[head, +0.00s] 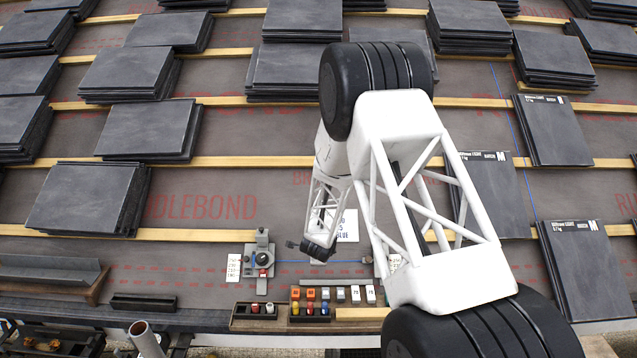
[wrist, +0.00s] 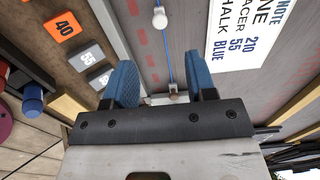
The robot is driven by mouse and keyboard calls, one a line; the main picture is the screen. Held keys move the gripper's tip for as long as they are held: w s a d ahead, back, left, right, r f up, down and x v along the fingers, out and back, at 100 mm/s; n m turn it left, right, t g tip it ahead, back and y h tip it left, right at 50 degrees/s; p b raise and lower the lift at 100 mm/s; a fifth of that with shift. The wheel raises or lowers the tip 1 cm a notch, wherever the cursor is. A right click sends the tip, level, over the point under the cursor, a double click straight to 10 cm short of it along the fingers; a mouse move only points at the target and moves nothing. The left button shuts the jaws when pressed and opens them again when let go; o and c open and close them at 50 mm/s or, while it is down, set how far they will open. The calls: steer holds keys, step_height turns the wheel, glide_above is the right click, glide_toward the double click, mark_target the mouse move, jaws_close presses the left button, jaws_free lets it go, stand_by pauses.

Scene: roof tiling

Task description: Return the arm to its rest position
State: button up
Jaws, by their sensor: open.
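My gripper (head: 320,250) hangs low over the lower part of the roof, left of a white note card (head: 347,226). My white arm reaches down to it from the right. In the wrist view my gripper (wrist: 163,88) shows two blue finger pads spread apart with nothing held between them. A blue line (wrist: 165,45) runs across the dark underlay beyond the fingers, with a white round piece (wrist: 159,17) on it. The note card (wrist: 250,35) shows at the upper right of that view.
Stacks of dark slates (head: 88,195) lie on the wooden battens (head: 225,162). A grey device (head: 262,258) stands left of my gripper. Below are small numbered blocks (head: 325,293) and a tray (head: 255,312) of coloured pieces. An orange block marked 40 (wrist: 60,28) shows in the wrist view.

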steer(key=s+d+r+n+g+y, duration=0.1)
steer(key=s+d+r+n, duration=0.2)
steer(key=s+r, duration=0.5)
steer(key=s+d+r+n, duration=0.2)
steer(key=s+r+n, duration=0.15)
steer(key=r, duration=0.95)
steer(key=s+d+r+n+g+y, duration=0.1)
steer(key=s+d+r+n, duration=0.15)
steer(key=s+r, duration=0.55)
steer(key=s+d+r+n, duration=0.3)
steer(key=s+r, duration=0.2)
steer(key=s, duration=0.6)
steer(key=s+d+r+n+g+h, duration=0.1)
steer(key=s+d+r+n, duration=0.2)
steer(key=s, duration=0.8)
steer(key=s+d+r+n+g+h, duration=0.1)
steer(key=s+d+r, duration=0.4)
steer(key=s, duration=0.7)
steer(key=shift+r+n, duration=0.9)
